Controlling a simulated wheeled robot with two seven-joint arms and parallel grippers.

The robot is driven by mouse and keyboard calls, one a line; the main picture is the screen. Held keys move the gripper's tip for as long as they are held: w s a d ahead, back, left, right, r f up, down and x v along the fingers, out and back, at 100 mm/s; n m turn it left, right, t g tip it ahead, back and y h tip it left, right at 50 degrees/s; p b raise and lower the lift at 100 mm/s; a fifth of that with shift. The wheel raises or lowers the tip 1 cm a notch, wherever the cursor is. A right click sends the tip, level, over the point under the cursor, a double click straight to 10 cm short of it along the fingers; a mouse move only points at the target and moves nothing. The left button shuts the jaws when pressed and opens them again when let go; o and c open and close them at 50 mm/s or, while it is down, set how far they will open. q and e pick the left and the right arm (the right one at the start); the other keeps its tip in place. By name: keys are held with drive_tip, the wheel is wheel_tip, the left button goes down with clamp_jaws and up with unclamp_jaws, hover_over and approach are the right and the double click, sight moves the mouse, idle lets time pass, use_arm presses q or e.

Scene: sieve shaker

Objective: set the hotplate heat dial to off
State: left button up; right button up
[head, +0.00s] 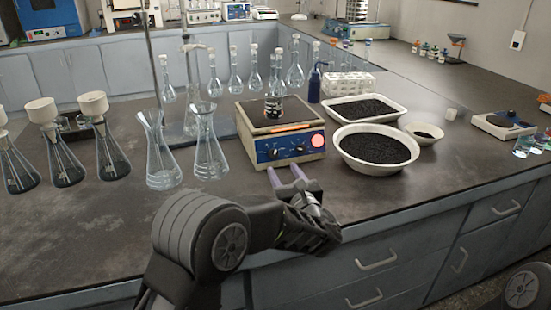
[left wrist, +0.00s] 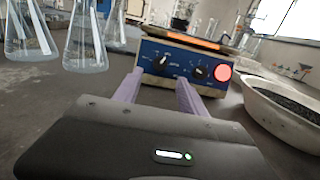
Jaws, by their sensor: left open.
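The hotplate (head: 245,139) stands on the bench with a blue front panel facing me; it also shows in the left wrist view (left wrist: 150,52). The panel has a left dial (left wrist: 163,60) and a right dial (left wrist: 200,72), both dark with white pointers. A red round light (left wrist: 222,73) glows at the panel's right end, and an orange strip glows along the top edge. The panel lettering is too small to read, so I cannot tell which is the heat dial. My left gripper (head: 285,172) is open and empty, its lilac fingers apart just before the panel. My right gripper is out of view.
A flask with dark contents (head: 274,100) stands on the hotplate. Conical flasks (head: 210,155) stand close to its left. A bowl of black grains (head: 375,168) stands to its right, with a tray of grains (head: 390,121) behind.

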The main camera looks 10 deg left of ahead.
sight(275, 156)
use_arm(q)
drive_tip(key=x, duration=0.7)
drive_tip(key=shift+w+a, duration=0.1)
drive_tip(key=shift+w, duration=0.1)
drive_tip(key=shift+c, duration=0.4)
clamp_jaws()
